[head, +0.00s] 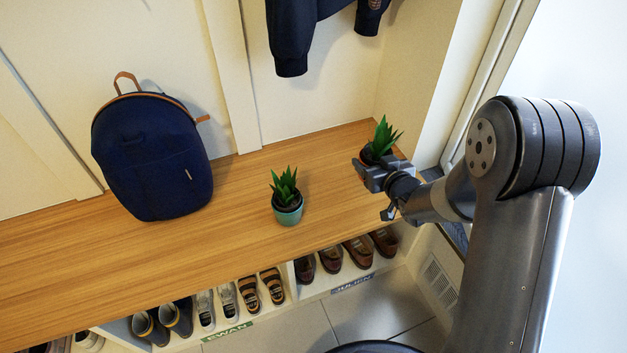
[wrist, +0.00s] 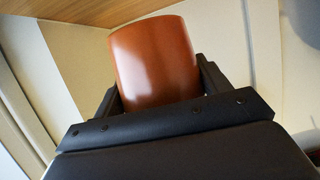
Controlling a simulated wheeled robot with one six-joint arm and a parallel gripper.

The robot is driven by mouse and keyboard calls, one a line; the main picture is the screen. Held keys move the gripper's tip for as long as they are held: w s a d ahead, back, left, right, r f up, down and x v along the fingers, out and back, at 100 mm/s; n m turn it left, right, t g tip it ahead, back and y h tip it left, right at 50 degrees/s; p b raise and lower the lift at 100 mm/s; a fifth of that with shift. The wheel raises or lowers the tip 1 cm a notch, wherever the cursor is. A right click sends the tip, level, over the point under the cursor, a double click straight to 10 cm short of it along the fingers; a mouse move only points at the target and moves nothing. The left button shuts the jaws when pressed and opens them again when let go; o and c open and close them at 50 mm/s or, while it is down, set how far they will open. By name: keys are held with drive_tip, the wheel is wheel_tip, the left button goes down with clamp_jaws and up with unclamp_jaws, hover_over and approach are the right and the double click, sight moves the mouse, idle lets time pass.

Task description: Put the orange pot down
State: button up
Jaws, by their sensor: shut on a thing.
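The orange pot (wrist: 152,62) is held between the two fingers of my gripper (wrist: 158,90) in the wrist view. In the head view, my gripper (head: 377,172) is at the right end of the wooden bench, shut on the pot. A green spiky plant (head: 381,138) rises out of that pot. Most of the pot is hidden by the gripper in the head view. I cannot tell whether its base touches the bench (head: 235,240).
A teal pot with a similar plant (head: 288,214) stands mid-bench. A navy backpack (head: 152,158) leans at the back left. A dark jacket (head: 292,40) hangs above. Shoes (head: 178,316) fill the cubbies below. Bare bench lies between the teal pot and my gripper.

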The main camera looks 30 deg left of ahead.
sight(360, 159)
drive_tip(key=a, duration=0.2)
drive_tip(key=a+n+y, duration=0.1)
drive_tip(key=shift+s+a+f+g, duration=0.15)
drive_tip(key=shift+s+a+g, duration=0.15)
drive_tip(key=shift+s+g, duration=0.1)
wheel_tip(360, 159, down, 5)
drive_tip(key=shift+r+b, duration=0.15)
drive_tip(key=shift+b, duration=0.7)
drive_tip(key=shift+w+f+b, duration=0.1)
drive_tip(key=shift+f+b, duration=0.65)
drive_tip(key=shift+f, duration=1.45)
drive_tip(key=shift+f, duration=0.1)
drive_tip(key=shift+f, duration=0.15)
drive_tip(key=o, duration=1)
drive_tip(key=shift+o, duration=0.2)
